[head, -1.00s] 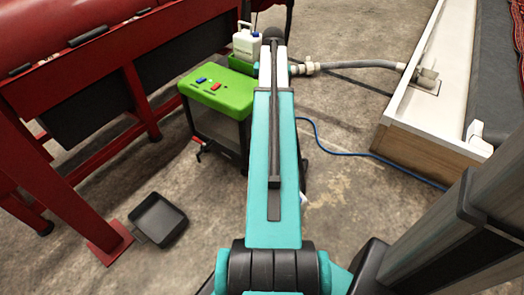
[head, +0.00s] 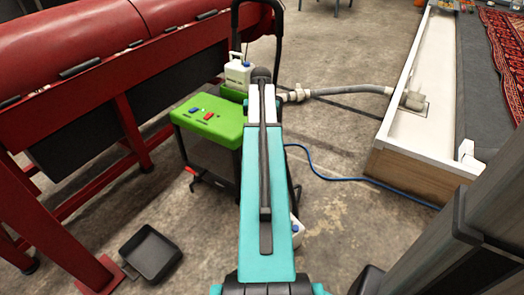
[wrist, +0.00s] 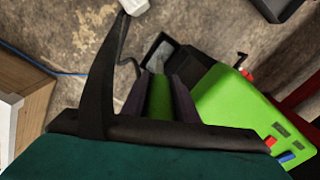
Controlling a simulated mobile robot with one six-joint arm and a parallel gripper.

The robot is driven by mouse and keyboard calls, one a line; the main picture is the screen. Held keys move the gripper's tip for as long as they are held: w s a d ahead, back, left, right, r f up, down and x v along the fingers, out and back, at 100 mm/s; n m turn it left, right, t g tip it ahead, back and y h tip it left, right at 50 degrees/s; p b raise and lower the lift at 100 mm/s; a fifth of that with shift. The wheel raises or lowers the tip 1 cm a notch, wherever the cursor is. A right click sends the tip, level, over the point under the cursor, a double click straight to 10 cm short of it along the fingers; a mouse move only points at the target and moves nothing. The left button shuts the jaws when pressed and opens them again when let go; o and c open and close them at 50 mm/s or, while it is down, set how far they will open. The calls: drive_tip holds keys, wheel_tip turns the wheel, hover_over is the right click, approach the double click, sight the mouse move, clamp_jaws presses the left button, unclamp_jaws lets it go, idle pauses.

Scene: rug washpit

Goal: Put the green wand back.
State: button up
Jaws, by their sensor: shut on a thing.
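In the wrist view my gripper (wrist: 158,82) is shut, with a green piece, the green wand (wrist: 159,98), between its two dark fingers. Only a short length of the wand shows; its ends are hidden. In the head view my arm hides the gripper and the wand. A green-topped machine (head: 208,118) with a red and a blue button stands just left of my arm; its top also shows at the right of the wrist view (wrist: 235,112). A dark box-like part (wrist: 160,48) with a grey inside lies beyond the fingertips. I cannot tell whether it touches the wand.
A white jug (head: 238,73) stands behind the green top. A grey hose (head: 345,92) runs to the white-walled pit (head: 402,85) at right. A blue cable (head: 340,153) crosses the floor. A black pan (head: 150,252) lies near the red machine (head: 70,50) at left.

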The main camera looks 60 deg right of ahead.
drive_tip(key=shift+f, duration=0.5)
drive_tip(key=shift+f+b, duration=0.85)
drive_tip(key=shift+f, duration=1.65)
drive_tip(key=o, duration=1.1)
drive_tip(key=shift+f, duration=0.1)
drive_tip(key=shift+c, duration=0.2)
wheel_tip(320, 180, up, 12)
drive_tip(key=p, duration=0.4)
